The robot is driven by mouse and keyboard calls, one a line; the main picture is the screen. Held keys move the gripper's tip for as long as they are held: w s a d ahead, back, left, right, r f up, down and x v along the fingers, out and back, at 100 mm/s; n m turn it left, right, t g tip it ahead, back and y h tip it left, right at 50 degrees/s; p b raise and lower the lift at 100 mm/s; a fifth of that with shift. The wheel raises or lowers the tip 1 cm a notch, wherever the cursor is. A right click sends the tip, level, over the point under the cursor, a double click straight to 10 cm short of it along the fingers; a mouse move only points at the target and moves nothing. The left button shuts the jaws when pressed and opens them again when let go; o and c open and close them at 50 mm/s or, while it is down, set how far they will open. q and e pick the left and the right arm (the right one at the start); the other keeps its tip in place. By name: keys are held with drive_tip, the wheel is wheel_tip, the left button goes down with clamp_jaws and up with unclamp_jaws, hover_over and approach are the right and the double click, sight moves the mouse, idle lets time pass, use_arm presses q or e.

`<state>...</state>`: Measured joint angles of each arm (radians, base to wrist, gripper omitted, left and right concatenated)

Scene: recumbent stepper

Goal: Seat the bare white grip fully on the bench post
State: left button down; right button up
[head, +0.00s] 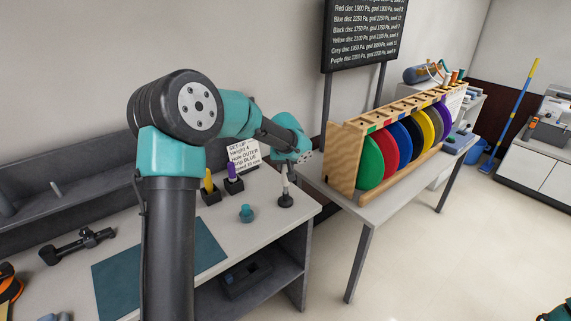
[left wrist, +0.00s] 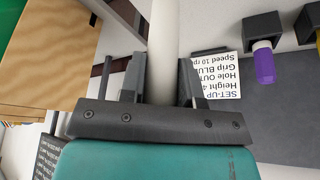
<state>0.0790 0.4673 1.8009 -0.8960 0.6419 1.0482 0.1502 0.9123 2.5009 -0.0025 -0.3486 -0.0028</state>
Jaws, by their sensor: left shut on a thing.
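The bare white grip (head: 285,182) stands roughly upright above the dark bench post base (head: 286,200), near the bench's right end. In the left wrist view the white grip (left wrist: 163,45) runs between the two dark fingers of my left gripper (left wrist: 161,85). In the head view my left gripper (head: 287,165) is over the post, shut on the grip. The lower end of the grip is too small to tell how far it sits on the post.
A yellow grip (head: 208,181) and a purple grip (head: 232,171) stand in dark holders left of the post, before a set-up card (head: 242,154). A teal knob (head: 247,213) is on the bench. A wooden rack (head: 344,157) of coloured discs stands to the right.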

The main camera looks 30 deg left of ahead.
sight(285, 172)
use_arm(q)
drive_tip(key=shift+f, duration=1.8)
idle(1.1)
idle(0.7)
drive_tip(key=c, duration=0.8)
unclamp_jaws()
drive_tip(key=shift+o, duration=0.2)
drive_tip(key=shift+r, duration=0.15)
drive_tip(key=shift+v, duration=2.9)
drive_tip(key=v, duration=1.7)
drive_tip(key=shift+s+d+r, duration=0.1)
drive_tip(key=shift+r, duration=0.05)
